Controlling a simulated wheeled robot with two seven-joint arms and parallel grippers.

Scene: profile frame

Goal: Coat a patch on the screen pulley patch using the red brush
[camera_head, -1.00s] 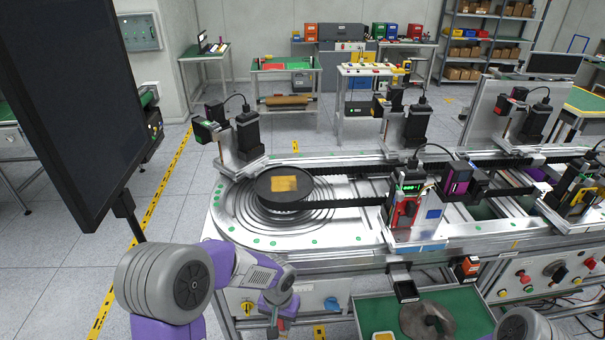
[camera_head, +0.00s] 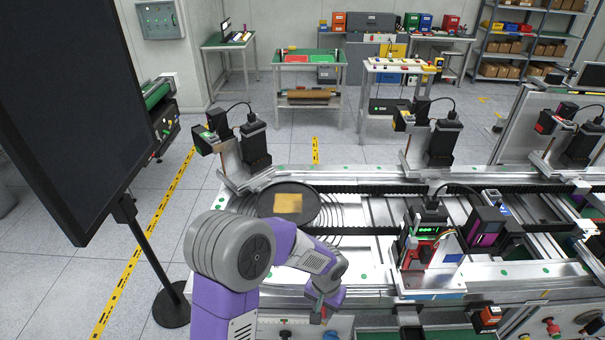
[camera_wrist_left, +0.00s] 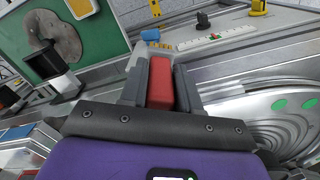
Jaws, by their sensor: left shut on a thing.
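The yellow patch (camera_head: 287,203) lies on the dark round pulley (camera_head: 265,207) at the left end of the conveyor. My left gripper (camera_head: 320,309) is over the conveyor's front edge, nearer to me than the pulley and apart from it. In the left wrist view, my left gripper (camera_wrist_left: 160,82) is shut on the red brush (camera_wrist_left: 160,88), gripping its red handle between both fingers. The brush's far end points away from the gripper; its tip is small and hard to make out. The patch is not in the left wrist view. My right gripper is not in view.
A large dark screen (camera_head: 70,110) on a stand rises at the left. A camera post (camera_head: 250,150) stands behind the pulley, and a red and black device (camera_head: 425,245) stands to its right. A green tray (camera_wrist_left: 95,38) with a grey piece shows in the left wrist view.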

